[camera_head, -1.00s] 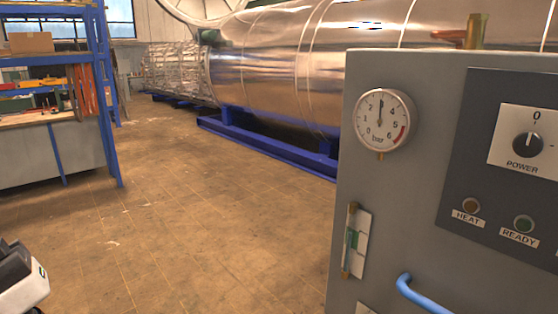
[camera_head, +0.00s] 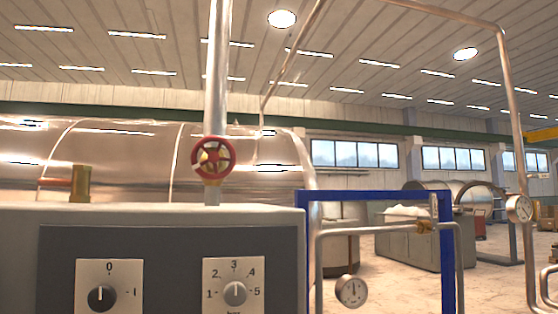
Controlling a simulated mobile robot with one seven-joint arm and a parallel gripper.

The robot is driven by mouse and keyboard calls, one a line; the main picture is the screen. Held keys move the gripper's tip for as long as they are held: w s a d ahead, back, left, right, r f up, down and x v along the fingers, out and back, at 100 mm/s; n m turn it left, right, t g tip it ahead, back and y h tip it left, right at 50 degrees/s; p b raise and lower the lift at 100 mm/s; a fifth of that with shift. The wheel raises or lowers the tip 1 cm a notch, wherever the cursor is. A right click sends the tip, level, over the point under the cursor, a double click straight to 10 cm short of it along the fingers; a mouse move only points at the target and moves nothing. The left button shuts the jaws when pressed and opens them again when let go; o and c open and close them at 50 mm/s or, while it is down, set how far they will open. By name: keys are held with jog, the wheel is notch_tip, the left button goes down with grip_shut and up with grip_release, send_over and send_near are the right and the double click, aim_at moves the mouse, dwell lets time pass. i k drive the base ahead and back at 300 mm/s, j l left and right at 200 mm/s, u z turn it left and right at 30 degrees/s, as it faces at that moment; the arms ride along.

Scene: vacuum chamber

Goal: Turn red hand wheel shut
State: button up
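A red hand wheel (camera_head: 213,158) with spokes sits on a vertical metal pipe (camera_head: 216,75) in the head view. It is left of the middle, just above the top edge of a grey control cabinet (camera_head: 160,216). The wheel faces me. The view does not show how far it is turned. My gripper is not in view.
The cabinet front carries a 0-1 knob (camera_head: 101,298) and a numbered knob (camera_head: 234,293). A brass fitting (camera_head: 80,184) stands behind its top left. A blue frame (camera_head: 375,195), a bent pipe (camera_head: 385,231) and a pressure gauge (camera_head: 351,291) are right of the cabinet.

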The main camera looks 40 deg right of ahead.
aim_at(214, 157)
jog(key=z, duration=0.8)
